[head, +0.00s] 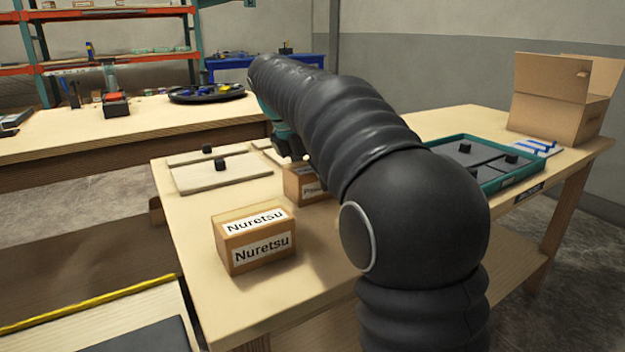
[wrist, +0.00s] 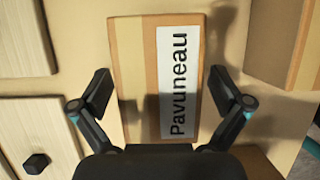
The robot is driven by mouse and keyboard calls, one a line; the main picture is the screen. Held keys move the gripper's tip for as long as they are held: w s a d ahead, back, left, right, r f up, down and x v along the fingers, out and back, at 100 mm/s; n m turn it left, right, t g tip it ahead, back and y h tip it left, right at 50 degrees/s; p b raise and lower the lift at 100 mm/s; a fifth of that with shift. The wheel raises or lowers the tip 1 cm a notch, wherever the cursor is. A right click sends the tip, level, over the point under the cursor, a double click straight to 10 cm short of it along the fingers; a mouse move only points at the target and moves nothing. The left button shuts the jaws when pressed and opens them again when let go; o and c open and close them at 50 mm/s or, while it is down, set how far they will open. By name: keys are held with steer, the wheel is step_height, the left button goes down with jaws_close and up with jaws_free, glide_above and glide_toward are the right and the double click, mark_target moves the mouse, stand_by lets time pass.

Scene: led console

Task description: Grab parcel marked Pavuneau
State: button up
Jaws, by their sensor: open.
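The parcel marked Pavuneau (wrist: 137,80) is a brown box with a tape strip and a white label. In the wrist view it lies between the two fingers of my gripper (wrist: 160,100), which is open with a gap on each side. The fingers do not touch the box. In the head view the parcel (head: 303,184) is partly hidden behind my arm, and my gripper (head: 290,150) shows just above it, mostly hidden too.
A parcel marked Nuretsu (head: 255,240) stands nearer on the same table. Pale boards with black knobs (head: 221,176) lie behind it. A teal-edged tray (head: 485,160) and an open cardboard box (head: 555,100) are at the right.

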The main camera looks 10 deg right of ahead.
steer(key=c, duration=1.6)
steer(key=shift+r, duration=0.1)
